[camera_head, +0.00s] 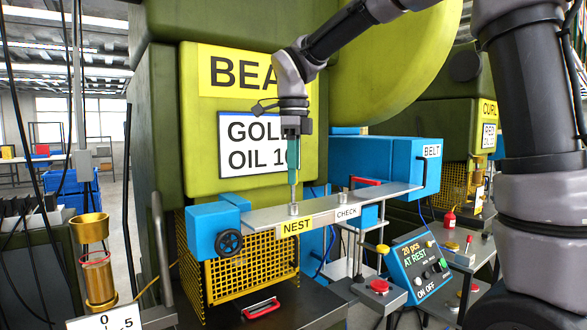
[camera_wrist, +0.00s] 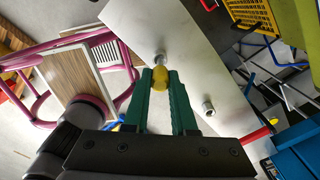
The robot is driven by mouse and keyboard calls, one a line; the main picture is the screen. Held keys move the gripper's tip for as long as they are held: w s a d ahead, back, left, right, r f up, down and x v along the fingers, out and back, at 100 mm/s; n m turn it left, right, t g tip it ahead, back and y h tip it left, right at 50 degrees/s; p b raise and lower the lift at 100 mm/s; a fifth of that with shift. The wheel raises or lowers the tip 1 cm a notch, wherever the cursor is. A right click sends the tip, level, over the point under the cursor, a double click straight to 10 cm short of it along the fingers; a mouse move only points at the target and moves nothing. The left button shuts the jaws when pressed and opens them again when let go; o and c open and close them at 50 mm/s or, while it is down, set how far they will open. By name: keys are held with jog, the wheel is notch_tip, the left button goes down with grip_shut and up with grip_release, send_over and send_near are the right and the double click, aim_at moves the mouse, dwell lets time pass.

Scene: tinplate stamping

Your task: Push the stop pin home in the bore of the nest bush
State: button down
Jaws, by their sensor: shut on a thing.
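The stop pin (camera_wrist: 160,76) shows its yellow part between the green fingertips of my gripper (camera_wrist: 160,73) in the wrist view. My gripper (camera_head: 293,198) points straight down in the head view, right over the NEST bush. It is shut on the pin. The nest bush (camera_head: 294,210) is a small metal cylinder on the light plate (camera_head: 257,218), behind the NEST label (camera_head: 296,223). In the wrist view a metal cylinder (camera_wrist: 160,58), seemingly this bush, lies just past the fingertips. The pin's lower end is hidden, so how deep it sits cannot be told.
A second bush (camera_head: 342,197) stands to the right by the CHECK label (camera_head: 346,212); it also shows in the wrist view (camera_wrist: 208,106). A blue block with a black handwheel (camera_head: 229,243) is at the plate's left. A control box (camera_head: 421,266) stands front right.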

jog(key=shift+f, duration=0.9)
jog(key=c, duration=0.6)
grip_release()
jog(key=shift+c, duration=0.2)
notch_tip(320, 180, up, 11)
jog(key=shift+f, duration=0.15)
jog(key=shift+d, duration=0.1)
